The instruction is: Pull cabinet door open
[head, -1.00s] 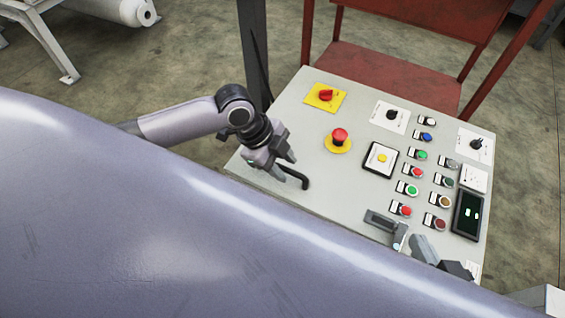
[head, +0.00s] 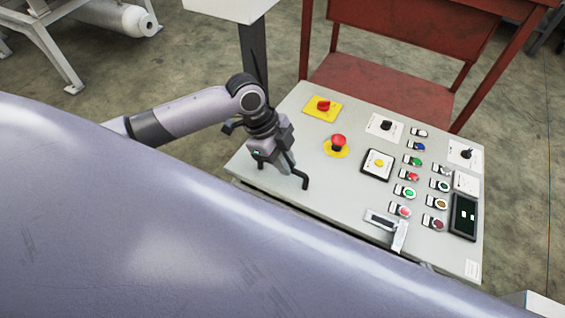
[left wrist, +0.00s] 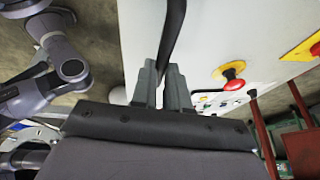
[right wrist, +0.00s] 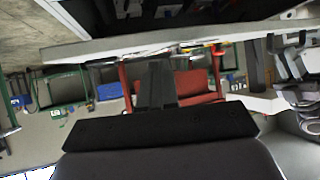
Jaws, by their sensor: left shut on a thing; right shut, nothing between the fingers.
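The cabinet door (head: 290,135) is a light grey panel with buttons and switches. A dark gap shows along its lower edge in the head view. My left gripper (head: 285,170) is shut on the black bent handle (head: 304,183) at the door's left part. In the left wrist view the handle (left wrist: 174,35) runs between the fingers (left wrist: 163,85). A grey lever latch (head: 399,235) sticks out at the door's lower edge. My right gripper shows only in the right wrist view (right wrist: 155,65), with its fingers together and empty, by a pale edge.
A red emergency button (head: 338,141) and a red rotary switch (head: 323,105) stand out from the door. A red metal frame (head: 380,85) stands behind it. My large smooth body part covers the lower left of the head view.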

